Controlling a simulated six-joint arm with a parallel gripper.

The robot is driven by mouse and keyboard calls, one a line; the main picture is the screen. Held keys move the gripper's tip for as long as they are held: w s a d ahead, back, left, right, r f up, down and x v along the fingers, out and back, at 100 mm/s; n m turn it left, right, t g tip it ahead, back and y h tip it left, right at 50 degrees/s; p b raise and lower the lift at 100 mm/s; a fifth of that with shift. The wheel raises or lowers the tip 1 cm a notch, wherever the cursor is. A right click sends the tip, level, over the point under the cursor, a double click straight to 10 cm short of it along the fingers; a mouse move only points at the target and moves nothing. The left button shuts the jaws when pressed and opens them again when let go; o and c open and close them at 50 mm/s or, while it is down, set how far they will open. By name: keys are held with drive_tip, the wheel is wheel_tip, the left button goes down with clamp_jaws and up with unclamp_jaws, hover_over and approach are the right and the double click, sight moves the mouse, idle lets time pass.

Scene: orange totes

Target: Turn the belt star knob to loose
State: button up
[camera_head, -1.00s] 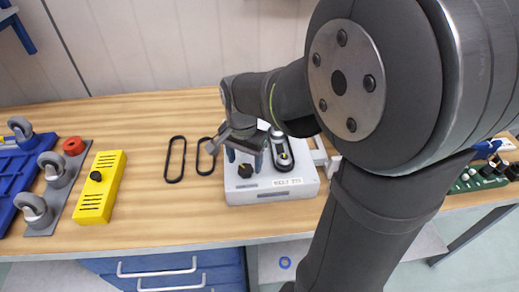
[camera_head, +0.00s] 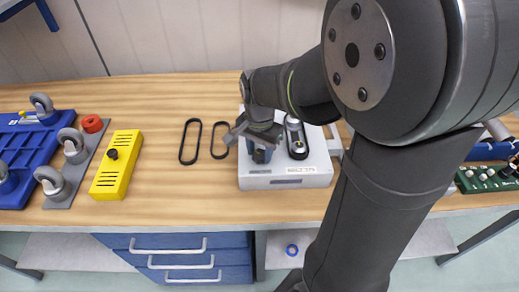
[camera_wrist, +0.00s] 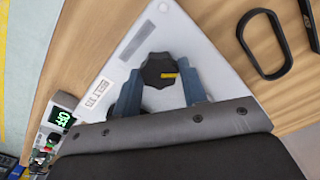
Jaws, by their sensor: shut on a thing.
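The belt star knob (camera_wrist: 158,70) is black and lobed with a yellow mark on its right side in the wrist view. It sits on the white belt unit (camera_head: 310,178), a box with a printed label on its front. My gripper (camera_wrist: 161,78) has its two blue-grey fingers on either side of the knob and is shut on it. In the head view my gripper (camera_head: 262,150) is low over the left part of the unit and mostly hides the knob. A dark belt loop with pulleys (camera_head: 296,138) stands on the unit, right of the gripper.
Two loose black belts (camera_head: 190,142) lie on the wooden bench left of the unit. A yellow slotted box (camera_head: 118,170), casters (camera_head: 72,145) and a blue tote (camera_head: 40,155) are further left. A small green-lit display (camera_wrist: 62,118) shows in the wrist view. Bare bench lies between box and belts.

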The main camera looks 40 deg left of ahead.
drive_tip(key=shift+n, duration=0.3)
drive_tip(key=n, duration=0.6)
drive_tip(key=shift+n, duration=0.4)
drive_tip(key=n, duration=0.3)
drive_tip(key=shift+n, duration=0.3)
drive_tip(key=n, duration=0.3)
drive_tip(key=shift+n, duration=0.3)
drive_tip(key=n, duration=1.2)
drive_tip(key=shift+n, duration=0.4)
drive_tip(key=o, duration=1)
